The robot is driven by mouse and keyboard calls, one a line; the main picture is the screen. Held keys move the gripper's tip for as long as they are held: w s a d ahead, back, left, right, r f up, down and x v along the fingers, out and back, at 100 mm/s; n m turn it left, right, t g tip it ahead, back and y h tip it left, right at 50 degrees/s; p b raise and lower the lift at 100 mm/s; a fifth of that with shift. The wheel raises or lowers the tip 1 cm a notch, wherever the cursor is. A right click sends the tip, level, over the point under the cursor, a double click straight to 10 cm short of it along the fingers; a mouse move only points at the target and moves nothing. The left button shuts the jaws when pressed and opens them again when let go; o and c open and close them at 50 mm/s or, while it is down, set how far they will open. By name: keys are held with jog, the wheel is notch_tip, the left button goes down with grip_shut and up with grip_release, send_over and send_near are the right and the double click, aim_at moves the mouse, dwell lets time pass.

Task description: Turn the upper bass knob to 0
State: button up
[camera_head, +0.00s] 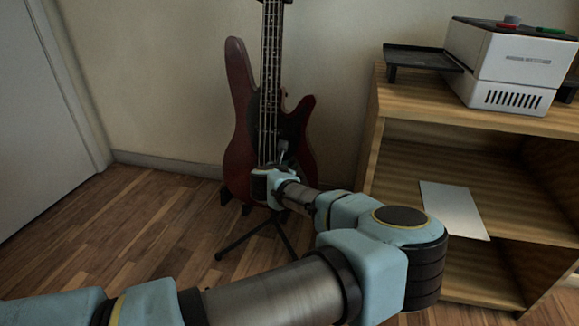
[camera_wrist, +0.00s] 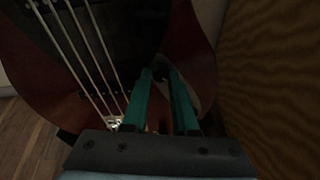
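The dark red bass guitar (camera_head: 238,159) stands upright on a stand against the wall. My gripper (camera_head: 283,152) is at the lower right of its body, in front of the dark pickguard. In the wrist view, the two teal fingers of my gripper (camera_wrist: 160,77) stand apart and point at the bass. A small dark round shape, apparently a knob (camera_wrist: 160,71), shows between the fingertips. I cannot tell whether the fingers touch it or which knob it is. Any markings are too dark to read. Other knobs are hidden or lost in shadow.
The strings and bridge (camera_wrist: 114,122) lie left of my fingers. A wooden shelf (camera_head: 390,100) stands close on the right, with a white device (camera_head: 510,65) and a black tray (camera_head: 420,57) on top. A pale flat sheet (camera_head: 454,209) lies on its middle board. The floor at left is clear.

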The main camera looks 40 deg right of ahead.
grip_shut()
